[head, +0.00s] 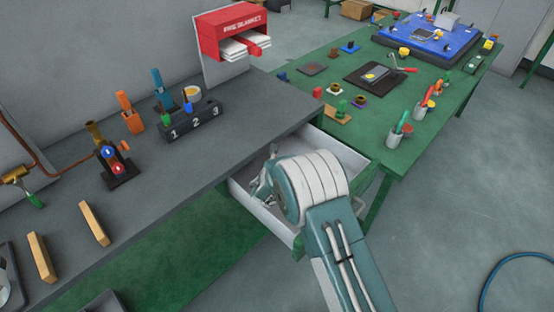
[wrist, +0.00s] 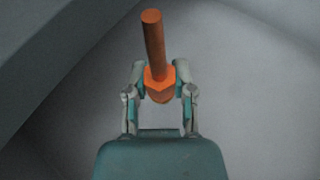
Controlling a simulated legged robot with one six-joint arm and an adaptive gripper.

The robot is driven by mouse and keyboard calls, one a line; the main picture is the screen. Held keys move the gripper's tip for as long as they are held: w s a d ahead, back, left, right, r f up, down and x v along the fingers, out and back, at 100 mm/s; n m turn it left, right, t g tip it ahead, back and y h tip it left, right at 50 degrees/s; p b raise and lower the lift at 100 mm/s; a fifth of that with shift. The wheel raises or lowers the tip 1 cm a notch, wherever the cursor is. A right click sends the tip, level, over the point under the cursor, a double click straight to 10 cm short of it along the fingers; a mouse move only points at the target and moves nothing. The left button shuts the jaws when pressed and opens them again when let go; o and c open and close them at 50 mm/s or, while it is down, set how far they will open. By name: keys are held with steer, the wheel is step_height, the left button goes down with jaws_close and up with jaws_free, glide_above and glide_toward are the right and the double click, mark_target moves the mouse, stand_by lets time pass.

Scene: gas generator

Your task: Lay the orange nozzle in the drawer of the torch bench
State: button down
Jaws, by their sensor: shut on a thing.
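The orange nozzle (wrist: 154,45) shows in the wrist view as a copper-brown tube with an orange hex collar. My gripper (wrist: 160,82) is shut on it, one finger on each side of the collar, and the tube points away from my palm. In the head view, the torch bench's drawer (head: 334,148) is pulled open, pale inside. My gripper (head: 264,178) is over or inside the drawer opening, partly hidden behind my wrist, which also hides the nozzle. In the wrist view, a plain grey surface lies behind the nozzle; I cannot tell whether the nozzle touches it.
The dark bench top (head: 190,155) holds a numbered block (head: 188,122), an orange item (head: 129,113), a torch stand (head: 118,165) and wooden bars (head: 94,223). A red fire blanket box (head: 232,30) stands at the back. A green table (head: 335,75) with several small parts adjoins on the right.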

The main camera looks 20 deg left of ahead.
steer(key=shift+x, duration=2.25)
steer(key=shift+f, duration=0.2)
steer(key=shift+c, duration=2.4)
jaws_free()
steer(key=shift+f, duration=0.1)
